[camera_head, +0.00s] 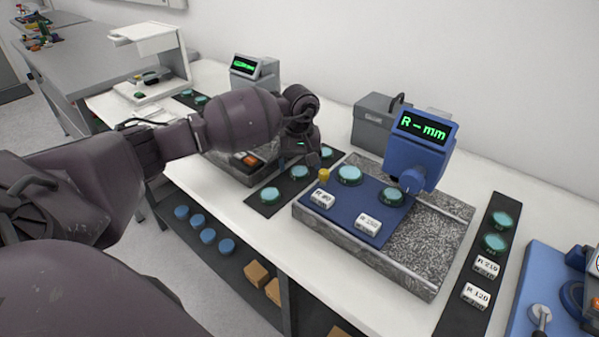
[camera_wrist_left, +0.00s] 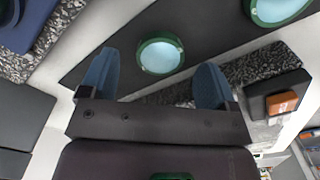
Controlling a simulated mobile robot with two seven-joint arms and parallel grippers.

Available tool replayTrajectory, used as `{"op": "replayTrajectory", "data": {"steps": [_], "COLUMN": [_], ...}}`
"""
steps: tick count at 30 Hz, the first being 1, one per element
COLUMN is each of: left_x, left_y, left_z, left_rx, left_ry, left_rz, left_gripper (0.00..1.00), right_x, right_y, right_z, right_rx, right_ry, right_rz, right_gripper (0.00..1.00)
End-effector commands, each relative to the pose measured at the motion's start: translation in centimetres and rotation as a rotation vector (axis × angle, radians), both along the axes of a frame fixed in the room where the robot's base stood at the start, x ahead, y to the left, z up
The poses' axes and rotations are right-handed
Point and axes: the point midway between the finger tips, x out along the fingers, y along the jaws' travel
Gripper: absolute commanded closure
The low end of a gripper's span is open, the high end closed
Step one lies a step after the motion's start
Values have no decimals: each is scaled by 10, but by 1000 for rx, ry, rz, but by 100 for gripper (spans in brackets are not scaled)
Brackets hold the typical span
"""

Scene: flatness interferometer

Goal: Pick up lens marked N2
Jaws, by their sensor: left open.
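Several teal lenses with green rims show, but I cannot read an N2 mark on any of them. On the dark mat (camera_head: 284,185) left of the granite block lie a front lens (camera_head: 270,195), a middle lens (camera_head: 299,172) and a far lens (camera_head: 326,152). My left gripper (camera_head: 302,163) is above the mat near the middle and far lenses. In the left wrist view my open fingers (camera_wrist_left: 155,80) straddle one lens (camera_wrist_left: 160,54), which looks apart from both fingers. Another lens (camera_wrist_left: 277,8) is cut off at the top right. My right gripper is not in view.
The granite block (camera_head: 435,240) carries a blue plate with two lenses, white labelled blocks and a blue "R-mm" readout (camera_head: 422,130). Another dark mat (camera_head: 500,215) with lenses and labelled blocks lies at the right. A grey box (camera_head: 375,122) stands behind. White table (camera_head: 258,225) shows in front.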

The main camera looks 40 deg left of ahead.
Motion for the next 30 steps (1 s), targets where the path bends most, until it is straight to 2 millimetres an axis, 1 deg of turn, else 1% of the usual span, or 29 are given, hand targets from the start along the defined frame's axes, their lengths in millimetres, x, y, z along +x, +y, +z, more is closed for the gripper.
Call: {"op": "replayTrajectory", "data": {"steps": [1, 5, 13, 21, 24, 30], "left_x": [0, 0, 0, 0, 0, 0], "left_y": [0, 1, 1, 1, 1, 1], "left_z": [-7, -16, -18, -17, -17, -17], "left_rx": [-2, 0, 0, 0, 0, 0], "left_ry": [2, 0, -1, -1, -1, -1], "left_rz": [1, 2, 1, 1, 1, 1], "left_gripper": [18, 18, 18, 59, 72, 72], "right_x": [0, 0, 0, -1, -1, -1], "right_y": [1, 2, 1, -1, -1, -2], "right_z": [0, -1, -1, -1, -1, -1], "right_rx": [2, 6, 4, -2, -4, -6], "right_ry": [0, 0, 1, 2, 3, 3], "right_rz": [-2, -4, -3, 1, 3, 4], "right_gripper": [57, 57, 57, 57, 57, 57]}}
